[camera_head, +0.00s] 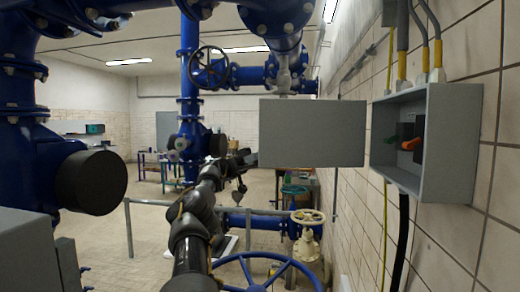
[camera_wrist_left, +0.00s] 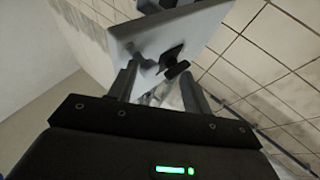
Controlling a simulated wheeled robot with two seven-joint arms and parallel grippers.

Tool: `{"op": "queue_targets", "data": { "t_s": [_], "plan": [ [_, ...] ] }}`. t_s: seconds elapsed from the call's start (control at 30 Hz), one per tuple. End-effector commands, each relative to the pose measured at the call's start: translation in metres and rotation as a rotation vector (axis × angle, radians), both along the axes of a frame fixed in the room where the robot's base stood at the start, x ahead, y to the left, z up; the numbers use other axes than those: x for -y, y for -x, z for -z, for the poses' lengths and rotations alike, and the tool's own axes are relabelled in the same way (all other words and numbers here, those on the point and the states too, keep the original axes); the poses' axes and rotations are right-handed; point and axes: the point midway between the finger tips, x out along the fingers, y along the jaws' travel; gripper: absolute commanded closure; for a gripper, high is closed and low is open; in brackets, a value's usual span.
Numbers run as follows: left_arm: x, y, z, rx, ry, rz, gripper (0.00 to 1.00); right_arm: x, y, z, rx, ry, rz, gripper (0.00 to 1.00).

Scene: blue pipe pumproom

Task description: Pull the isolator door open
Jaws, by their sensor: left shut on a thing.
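The isolator box (camera_head: 464,150) is a grey box on the tiled wall at the right of the head view. It stands open and shows an orange switch handle (camera_head: 412,144) inside. Its flat grey door (camera_head: 312,133) is swung out to the left, its right edge close to the box's left side. My left gripper (camera_head: 248,159) is at the door's lower left edge, shut on the door. In the left wrist view the door (camera_wrist_left: 150,42) lies beyond the fingers (camera_wrist_left: 158,92), with a black fitting (camera_wrist_left: 172,57) on its face. The exact contact is unclear. My right gripper is not in view.
Blue pipes with a valve wheel (camera_head: 209,66) stand behind my arm. A large blue handwheel (camera_head: 268,275) is low in front, beside a cream valve (camera_head: 307,240). A black-capped pipe end (camera_head: 92,181) is at the left. Conduits run above and below the box.

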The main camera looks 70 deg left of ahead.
Motion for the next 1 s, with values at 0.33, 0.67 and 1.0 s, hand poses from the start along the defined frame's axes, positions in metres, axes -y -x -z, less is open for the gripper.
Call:
{"op": "queue_targets", "data": {
  "t_s": [0.33,0.67,1.0],
  "plan": [
    [0.004,0.012,-0.036,0.009,-0.003,-0.003,0.57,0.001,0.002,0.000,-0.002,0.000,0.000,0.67],
    [0.049,0.032,-0.087,0.013,-0.002,-0.001,0.57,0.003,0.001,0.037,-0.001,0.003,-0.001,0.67],
    [0.110,0.053,-0.119,0.009,0.000,0.002,0.57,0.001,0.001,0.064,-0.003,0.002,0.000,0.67]
  ]
}}
